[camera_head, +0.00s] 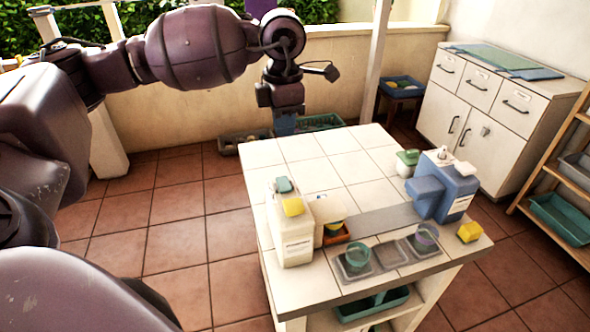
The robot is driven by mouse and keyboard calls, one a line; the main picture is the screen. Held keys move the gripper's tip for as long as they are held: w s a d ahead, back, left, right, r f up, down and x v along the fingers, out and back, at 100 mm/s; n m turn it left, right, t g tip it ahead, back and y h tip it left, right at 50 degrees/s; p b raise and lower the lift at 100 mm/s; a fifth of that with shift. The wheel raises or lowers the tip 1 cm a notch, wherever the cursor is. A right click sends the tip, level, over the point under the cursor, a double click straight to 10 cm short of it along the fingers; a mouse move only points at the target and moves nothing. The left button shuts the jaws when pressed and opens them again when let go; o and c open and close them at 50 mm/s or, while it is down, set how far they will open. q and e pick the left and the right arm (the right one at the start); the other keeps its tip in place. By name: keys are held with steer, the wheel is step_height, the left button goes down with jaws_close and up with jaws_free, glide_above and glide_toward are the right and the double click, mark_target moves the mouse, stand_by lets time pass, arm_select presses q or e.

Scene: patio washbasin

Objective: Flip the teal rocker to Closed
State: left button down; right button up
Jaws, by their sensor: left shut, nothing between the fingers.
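No part is clearly readable as the teal rocker, and no Closed marking can be read. A small teal piece (284,185) sits on top of a white container (293,240) at the left of the white tiled table (320,165); I cannot tell if it is the rocker. A blue box (455,190) with white parts on top stands at the table's right. My left gripper (285,127) is shut and empty, pointing down at the table's far left edge, well apart from these things. My right gripper is not in view.
Clear cups (356,256) stand at the front, with a yellow sponge (469,232) at the right corner. The table's back is clear. A white cabinet (487,110) stands behind right.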

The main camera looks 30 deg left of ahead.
arm_select(q)
glide_toward(285, 187)
step_height(285, 187, down, 6)
steer(key=shift+d+f, duration=0.1)
steer(key=shift+f, duration=0.7)
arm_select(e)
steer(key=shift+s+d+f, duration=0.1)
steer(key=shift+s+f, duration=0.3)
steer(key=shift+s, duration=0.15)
